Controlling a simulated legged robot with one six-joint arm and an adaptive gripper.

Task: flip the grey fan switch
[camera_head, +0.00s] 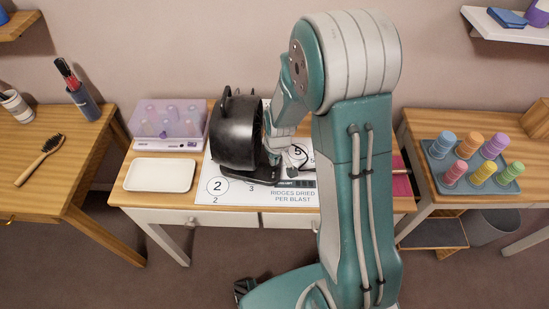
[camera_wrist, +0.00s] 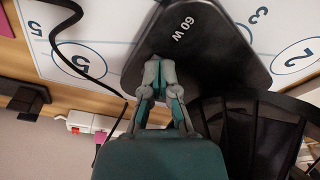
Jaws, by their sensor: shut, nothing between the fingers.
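The black fan (camera_head: 236,135) stands on a numbered white sheet on the middle table, its round drum at the left. Its flat black base (camera_wrist: 215,45), marked "60 W", fills the upper middle of the wrist view, with the fan's ribbed cage (camera_wrist: 255,125) at lower right. My gripper (camera_wrist: 160,68) is shut and empty, its fingertips over the edge of the base near the "60 W" print. I cannot tell whether they touch it.
The white numbered sheet (camera_head: 225,189) lies under the fan. A white tray (camera_head: 160,175) and a clear-lidded box (camera_head: 168,125) stand to the left. A black cord (camera_wrist: 62,55) runs near my gripper. A grey tray (camera_head: 439,177) of colored spools sits on the right table.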

